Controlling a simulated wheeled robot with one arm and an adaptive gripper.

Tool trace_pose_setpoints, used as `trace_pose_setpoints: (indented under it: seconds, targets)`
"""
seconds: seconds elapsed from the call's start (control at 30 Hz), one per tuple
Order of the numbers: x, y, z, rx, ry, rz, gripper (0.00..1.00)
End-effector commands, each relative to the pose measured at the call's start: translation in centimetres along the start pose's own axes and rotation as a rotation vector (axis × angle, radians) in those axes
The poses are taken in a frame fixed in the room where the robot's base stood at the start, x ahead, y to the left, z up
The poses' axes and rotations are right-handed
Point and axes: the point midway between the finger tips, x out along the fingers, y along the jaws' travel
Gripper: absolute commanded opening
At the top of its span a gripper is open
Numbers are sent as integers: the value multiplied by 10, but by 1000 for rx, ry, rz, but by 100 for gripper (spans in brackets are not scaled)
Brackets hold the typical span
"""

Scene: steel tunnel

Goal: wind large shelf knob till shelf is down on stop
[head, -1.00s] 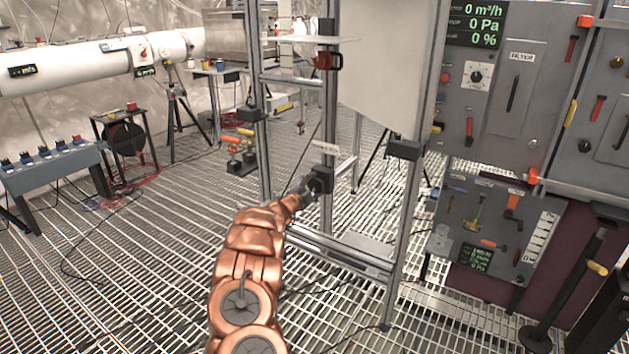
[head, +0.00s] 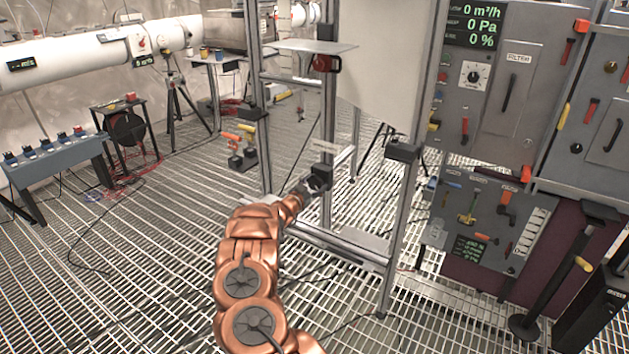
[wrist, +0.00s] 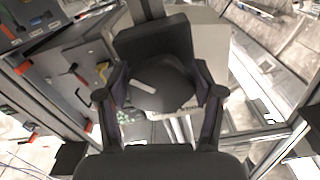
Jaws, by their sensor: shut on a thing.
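My gripper (head: 318,182) is at the metal frame, low on its upright, and is shut on a large dark knob. In the wrist view the knob (wrist: 160,88) is a black faceted disc with a pale mark, lying between the two fingers of my gripper (wrist: 160,100). In the head view the gripper largely hides the knob. A thin pale plate, which looks like the shelf (head: 300,46), sits level high on the same frame. A red part (head: 322,63) is just under its right side. I cannot see any stop clearly.
The frame's posts (head: 401,220) and lower crossbar (head: 335,240) stand close around my gripper. A white panel (head: 378,65) hangs at the right of the frame. A grey control panel (head: 495,120) stands further right. Grated floor (head: 130,290) is open at left.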

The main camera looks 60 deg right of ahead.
Motion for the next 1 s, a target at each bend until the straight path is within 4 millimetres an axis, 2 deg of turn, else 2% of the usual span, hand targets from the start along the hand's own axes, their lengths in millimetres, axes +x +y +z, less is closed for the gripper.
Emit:
trace_pose_setpoints:
  seconds: [1.0]
  targets:
    - [0,5,-3,-926,-2,-1,32]
